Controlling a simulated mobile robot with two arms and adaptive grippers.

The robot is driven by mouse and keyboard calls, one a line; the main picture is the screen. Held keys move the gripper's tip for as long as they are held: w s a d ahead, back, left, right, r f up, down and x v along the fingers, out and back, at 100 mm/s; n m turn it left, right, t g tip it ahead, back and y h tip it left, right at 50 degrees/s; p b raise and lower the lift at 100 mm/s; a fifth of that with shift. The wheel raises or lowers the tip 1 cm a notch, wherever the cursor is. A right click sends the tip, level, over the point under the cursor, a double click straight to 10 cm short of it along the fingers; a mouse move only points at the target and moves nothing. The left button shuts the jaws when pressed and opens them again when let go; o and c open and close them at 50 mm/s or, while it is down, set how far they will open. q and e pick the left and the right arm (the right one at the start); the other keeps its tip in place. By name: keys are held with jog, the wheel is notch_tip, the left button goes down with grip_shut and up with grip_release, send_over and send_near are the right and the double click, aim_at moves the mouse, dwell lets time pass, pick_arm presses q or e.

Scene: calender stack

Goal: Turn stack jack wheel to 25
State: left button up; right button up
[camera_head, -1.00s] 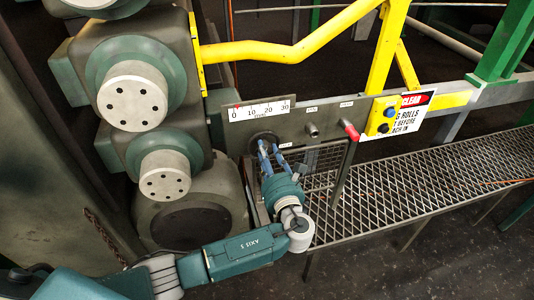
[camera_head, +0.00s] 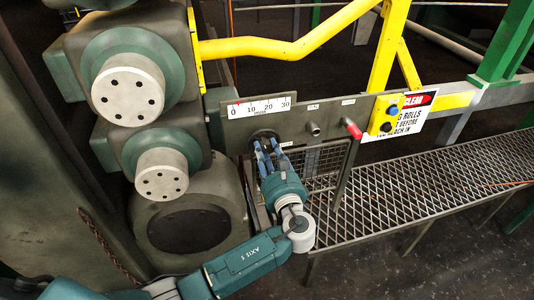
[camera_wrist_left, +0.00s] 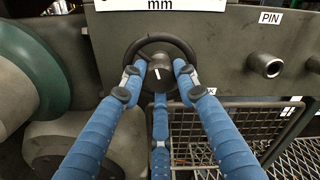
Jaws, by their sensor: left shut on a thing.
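The stack jack wheel (camera_head: 264,134) is a small dark handwheel on the grey panel, below a white mm scale (camera_head: 259,107) marked 0, 10, 20, 30. A small red pointer on the scale's top edge is close to the 0 end. My left gripper (camera_head: 264,148) is at the wheel, its blue fingers shut on it. In the left wrist view the wheel's black rim (camera_wrist_left: 160,38) sits between two fingers of the gripper (camera_wrist_left: 160,82), with a third finger below. The hub shows a short white mark. My right gripper is not in view.
Grey-green roll housings with pale bolted caps (camera_head: 128,98) stand close on the left. To the right are a PIN stub (camera_head: 313,128), a red-tipped lever (camera_head: 353,129) and a yellow button box (camera_head: 384,115). A mesh guard and a grated walkway (camera_head: 430,190) lie below.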

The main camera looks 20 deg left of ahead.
pick_arm(q)
jog(key=shift+d+f, duration=0.1)
jog(key=shift+f, duration=0.1)
jog(key=o, duration=1.2)
jog(key=shift+r, duration=0.1)
jog(key=shift+s, duration=0.1)
jog(key=v, duration=1.2)
